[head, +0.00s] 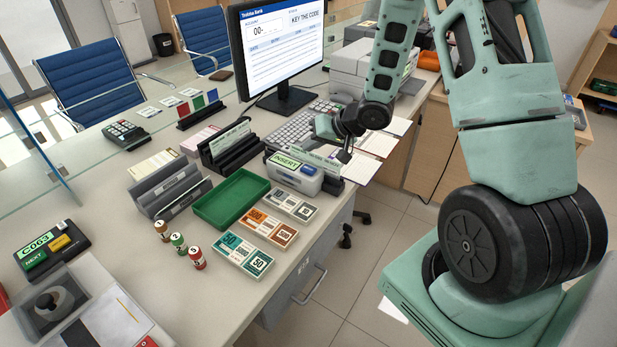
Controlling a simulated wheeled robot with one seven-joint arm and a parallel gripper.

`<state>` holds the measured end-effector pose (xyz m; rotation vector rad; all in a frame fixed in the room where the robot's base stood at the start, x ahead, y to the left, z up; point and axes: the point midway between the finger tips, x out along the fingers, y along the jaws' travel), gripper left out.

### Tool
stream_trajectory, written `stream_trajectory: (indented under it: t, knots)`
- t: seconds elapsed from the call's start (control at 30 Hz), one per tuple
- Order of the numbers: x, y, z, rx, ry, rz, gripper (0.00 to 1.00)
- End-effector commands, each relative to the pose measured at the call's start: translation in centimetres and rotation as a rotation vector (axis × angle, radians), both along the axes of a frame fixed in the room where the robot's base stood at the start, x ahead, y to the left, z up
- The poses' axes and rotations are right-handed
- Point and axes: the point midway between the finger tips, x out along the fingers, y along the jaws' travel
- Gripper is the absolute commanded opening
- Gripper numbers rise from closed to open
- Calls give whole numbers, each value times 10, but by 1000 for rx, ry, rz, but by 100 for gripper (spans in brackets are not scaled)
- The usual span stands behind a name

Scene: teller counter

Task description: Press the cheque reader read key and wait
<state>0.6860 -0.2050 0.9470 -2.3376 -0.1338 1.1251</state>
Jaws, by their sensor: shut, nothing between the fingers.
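The cheque reader (296,179) is a small white and grey unit near the counter's front edge, in the middle of the head view. Its green display reads INSERT. A pale green printed slip (318,161) shows at its right end; whether it sits in the reader or behind it I cannot tell. My gripper (345,156) is shut and empty, pointing down just above the right end of the reader. The read key cannot be made out, and contact with the reader cannot be told.
A keyboard (296,130) and monitor (280,50) stand behind the reader. A black slip holder (232,152) and green tray (232,199) are to its left, with banded note bundles (244,254) in front. Papers (375,143) lie to the right.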

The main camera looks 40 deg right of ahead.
Motion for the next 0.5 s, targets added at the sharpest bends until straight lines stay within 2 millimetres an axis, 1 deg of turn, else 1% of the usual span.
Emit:
stream_trajectory:
  t: [0.03,0.2,0.33,0.5]
  knots:
    - [0,0,-15,0,0,0,0]
    - [0,0,-33,1,2,0,0]
    - [0,0,-41,1,1,0,0]
    - [0,0,-42,0,0,0,0]
